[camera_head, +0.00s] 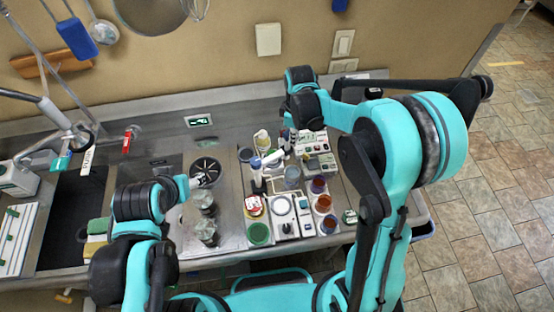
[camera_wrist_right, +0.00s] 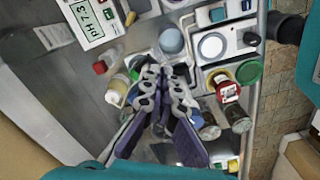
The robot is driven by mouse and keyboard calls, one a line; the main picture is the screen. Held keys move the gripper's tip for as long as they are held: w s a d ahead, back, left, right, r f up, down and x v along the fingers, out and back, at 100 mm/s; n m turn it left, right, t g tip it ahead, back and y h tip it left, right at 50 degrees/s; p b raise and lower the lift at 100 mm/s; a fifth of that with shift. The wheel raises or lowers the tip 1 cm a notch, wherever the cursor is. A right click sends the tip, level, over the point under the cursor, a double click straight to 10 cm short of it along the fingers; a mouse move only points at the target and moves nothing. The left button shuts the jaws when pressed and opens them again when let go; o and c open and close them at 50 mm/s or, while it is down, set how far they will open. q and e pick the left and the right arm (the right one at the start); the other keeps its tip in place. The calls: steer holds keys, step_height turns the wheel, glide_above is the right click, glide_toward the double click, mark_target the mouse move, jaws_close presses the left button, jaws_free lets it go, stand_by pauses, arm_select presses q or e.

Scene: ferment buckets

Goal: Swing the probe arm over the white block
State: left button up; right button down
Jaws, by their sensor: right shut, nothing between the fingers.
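My right gripper (camera_head: 257,178) reaches down over the left part of the bench instruments. In the right wrist view its fingers (camera_wrist_right: 165,75) are together and empty. A white instrument block (camera_head: 283,205) with a pale round disc lies just below and right of the gripper; it also shows in the wrist view (camera_wrist_right: 213,47), beyond the fingertips. I cannot tell for sure whether this is the task's white block, and I cannot clearly pick out the probe arm among the small parts. My left gripper (camera_head: 195,182) is partly seen near the dark round drain; its jaws are too small to read.
A pH meter (camera_wrist_right: 88,20) lies past the gripper. Close by stand a red-labelled jar (camera_wrist_right: 226,88), a green-topped jar (camera_head: 258,233) and dark glass jars (camera_head: 208,232). Cups of red-brown liquid (camera_head: 328,224) line the right side. A sink (camera_head: 75,200) is at left.

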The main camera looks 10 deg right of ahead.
steer(key=shift+w+a+b, duration=0.2)
steer(key=shift+w+a, duration=0.1)
steer(key=shift+w, duration=0.45)
steer(key=shift+w+a+b, duration=0.15)
steer(key=shift+w+a, duration=0.1)
steer(key=shift+w, duration=0.5)
steer(key=shift+w+a, duration=0.9)
steer(key=shift+w, duration=0.45)
step_height(320, 180, up, 6)
steer(key=p, duration=0.3)
glide_above(289, 132)
steer(key=w, duration=0.2)
steer(key=shift+s+a, duration=0.2)
steer(key=shift+a, duration=0.15)
stand_by(0.4)
